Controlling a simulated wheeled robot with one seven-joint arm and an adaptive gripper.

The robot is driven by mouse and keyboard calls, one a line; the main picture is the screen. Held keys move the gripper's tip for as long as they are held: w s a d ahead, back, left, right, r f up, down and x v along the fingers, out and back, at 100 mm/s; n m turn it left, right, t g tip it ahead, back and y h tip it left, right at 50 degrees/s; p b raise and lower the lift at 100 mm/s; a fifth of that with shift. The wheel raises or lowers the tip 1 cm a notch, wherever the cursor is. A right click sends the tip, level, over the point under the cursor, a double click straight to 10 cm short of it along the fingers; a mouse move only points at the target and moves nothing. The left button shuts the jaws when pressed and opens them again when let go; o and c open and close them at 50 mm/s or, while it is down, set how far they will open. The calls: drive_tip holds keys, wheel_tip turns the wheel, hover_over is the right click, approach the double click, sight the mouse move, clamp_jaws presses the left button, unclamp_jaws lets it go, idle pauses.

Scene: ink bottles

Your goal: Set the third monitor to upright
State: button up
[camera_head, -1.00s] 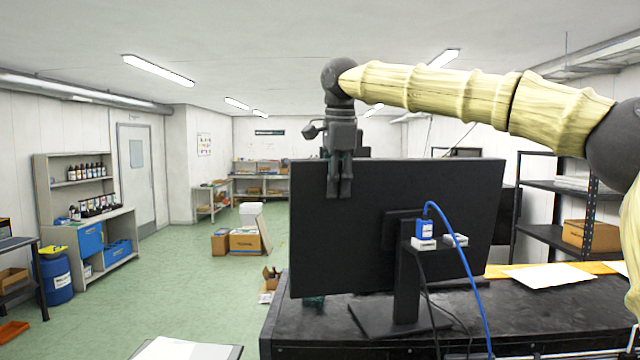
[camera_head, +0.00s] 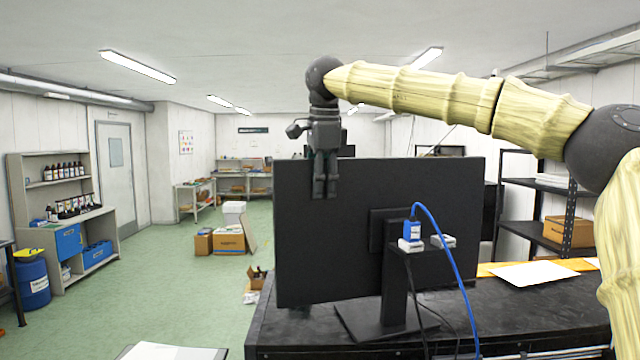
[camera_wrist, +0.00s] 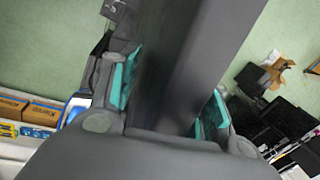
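A large black monitor (camera_head: 350,240) stands on the black table, its back to my head camera. Its stand (camera_head: 394,285) has a flat square foot (camera_head: 370,325) on the tabletop. The panel leans somewhat; its screen side is hidden. My gripper (camera_head: 325,185) reaches down over the top edge, left of the middle, with one finger against the back. In the wrist view, the teal-padded fingers of my gripper (camera_wrist: 165,95) lie on both sides of the dark panel (camera_wrist: 185,50) and seem to press on it.
White paper (camera_head: 535,274) lies on the black table (camera_head: 300,335) at right. Shelves with a cardboard box (camera_head: 568,231) stand farther right. Open green floor (camera_head: 165,275) lies to the left.

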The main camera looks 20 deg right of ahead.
wheel_tip(320, 180, up, 12)
drive_tip(key=s, duration=0.2)
drive_tip(key=shift+s, duration=0.2)
idle(0.3)
drive_tip(key=shift+a+f, duration=0.1)
